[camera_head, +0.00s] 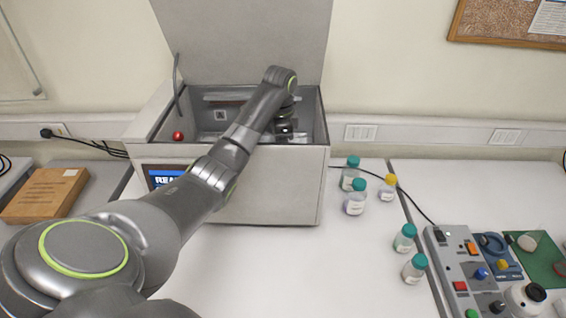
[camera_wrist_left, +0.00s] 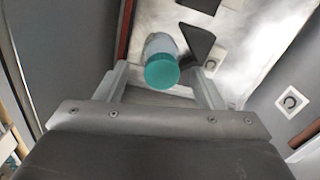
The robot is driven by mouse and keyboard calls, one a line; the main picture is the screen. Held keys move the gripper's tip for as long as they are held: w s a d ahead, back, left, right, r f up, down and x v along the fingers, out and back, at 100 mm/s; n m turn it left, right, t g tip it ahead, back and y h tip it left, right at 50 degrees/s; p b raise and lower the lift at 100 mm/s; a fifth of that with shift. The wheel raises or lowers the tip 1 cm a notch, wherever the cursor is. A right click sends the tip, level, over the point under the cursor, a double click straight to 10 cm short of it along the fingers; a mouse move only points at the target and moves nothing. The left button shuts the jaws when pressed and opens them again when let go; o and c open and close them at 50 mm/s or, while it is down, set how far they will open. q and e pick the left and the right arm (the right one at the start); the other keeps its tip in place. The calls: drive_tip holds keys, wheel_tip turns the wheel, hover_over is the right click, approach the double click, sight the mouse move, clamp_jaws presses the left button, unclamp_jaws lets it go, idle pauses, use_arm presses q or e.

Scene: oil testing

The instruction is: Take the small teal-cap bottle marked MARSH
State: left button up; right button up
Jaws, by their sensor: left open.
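My left arm reaches over the front wall of an open-lidded grey box (camera_head: 270,185), and my left gripper (camera_head: 285,128) is down inside it at the right. In the left wrist view, a small teal-cap bottle (camera_wrist_left: 162,68) stands inside the box. My left gripper (camera_wrist_left: 162,86) is open, with the bottle between or just past its fingertips, and a gap shows on both sides. No marking on this bottle can be read. In the head view the bottle is not clearly visible. My right gripper is out of view.
Several bottles stand on the table right of the box: teal-cap ones (camera_head: 356,198), (camera_head: 414,270) and a yellow-cap one (camera_head: 388,190). Their labels are too small to read. A control panel (camera_head: 460,265) stands farther right. The box walls and raised lid (camera_head: 245,40) surround my gripper.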

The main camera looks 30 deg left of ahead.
use_arm(q)
drive_tip(key=f, duration=0.1)
drive_tip(key=w+f, duration=0.1)
drive_tip(key=shift+d+f, duration=0.35)
drive_tip(key=shift+w+a+f, duration=0.1)
drive_tip(key=shift+w+f, duration=0.05)
drive_tip(key=shift+f, duration=0.15)
drive_tip(key=shift+a, duration=0.15)
drive_tip(key=shift+s+r, duration=0.15)
drive_tip(key=shift+s, duration=0.2)
drive_tip(key=shift+c, duration=0.8)
drive_tip(key=shift+s, duration=0.1)
drive_tip(key=shift+c, duration=1)
drive_tip(key=c, duration=1)
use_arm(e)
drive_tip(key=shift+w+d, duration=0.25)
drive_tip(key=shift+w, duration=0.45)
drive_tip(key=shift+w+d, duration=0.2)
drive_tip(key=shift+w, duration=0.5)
